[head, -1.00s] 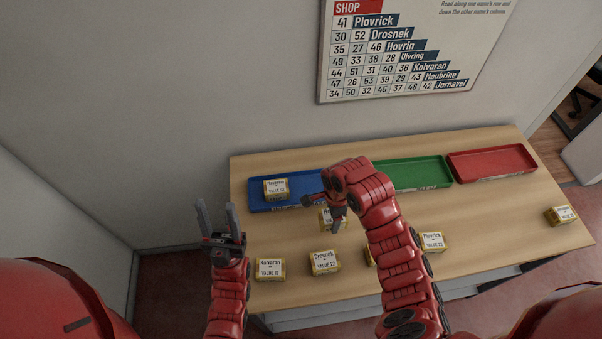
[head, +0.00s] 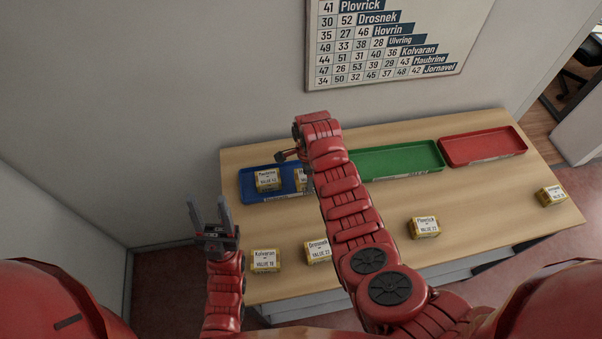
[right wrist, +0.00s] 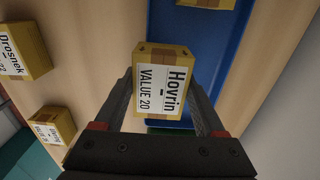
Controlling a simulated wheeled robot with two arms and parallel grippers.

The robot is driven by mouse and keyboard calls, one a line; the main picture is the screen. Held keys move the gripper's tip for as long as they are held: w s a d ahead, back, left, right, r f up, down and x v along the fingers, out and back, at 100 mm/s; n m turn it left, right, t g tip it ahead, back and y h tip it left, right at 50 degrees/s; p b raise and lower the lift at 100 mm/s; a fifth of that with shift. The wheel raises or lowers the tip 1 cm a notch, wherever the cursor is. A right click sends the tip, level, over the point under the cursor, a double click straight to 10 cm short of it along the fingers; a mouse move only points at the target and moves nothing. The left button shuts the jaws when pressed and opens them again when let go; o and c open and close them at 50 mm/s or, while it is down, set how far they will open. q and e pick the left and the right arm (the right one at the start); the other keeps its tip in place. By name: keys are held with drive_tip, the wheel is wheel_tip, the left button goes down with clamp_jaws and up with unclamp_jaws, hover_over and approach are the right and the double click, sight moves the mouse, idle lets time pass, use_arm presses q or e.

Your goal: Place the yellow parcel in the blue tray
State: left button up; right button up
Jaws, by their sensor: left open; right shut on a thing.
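My right gripper (right wrist: 163,98) is shut on a yellow parcel labelled Hovrin, value 20 (right wrist: 165,75). In the head view this parcel (head: 300,180) shows partly behind my right arm, at the right part of the blue tray (head: 246,186). The blue tray also shows behind the parcel in the right wrist view (right wrist: 205,45). I cannot tell whether the parcel touches the tray floor. Another yellow parcel (head: 267,180) sits in the tray's left part. My left gripper (head: 209,208) is open and empty, left of the table's front.
Parcels Kolvaran (head: 265,260), Drosnek (head: 318,251) and Plovrick (head: 424,227) stand along the table's front; another (head: 551,195) is at the right end. A green tray (head: 400,160) and a red tray (head: 483,147) stand at the back. A chart (head: 390,45) hangs on the wall.

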sight(302, 171)
drive_tip(key=shift+w+a, duration=0.4)
drive_tip(key=shift+w, duration=0.25)
drive_tip(key=w+f+b, duration=0.1)
drive_tip(key=b, duration=0.2)
drive_tip(key=shift+w+a+b, duration=0.2)
drive_tip(key=shift+a+b, duration=0.15)
drive_tip(key=shift+a, duration=0.05)
drive_tip(key=shift+w+a+r+b, duration=0.2)
drive_tip(key=shift+w+b, duration=0.35)
drive_tip(key=shift+b, duration=0.55)
wheel_tip(302, 171, down, 4)
drive_tip(key=b, duration=0.3)
drive_tip(key=shift+r, duration=0.35)
drive_tip(key=o, duration=1.5)
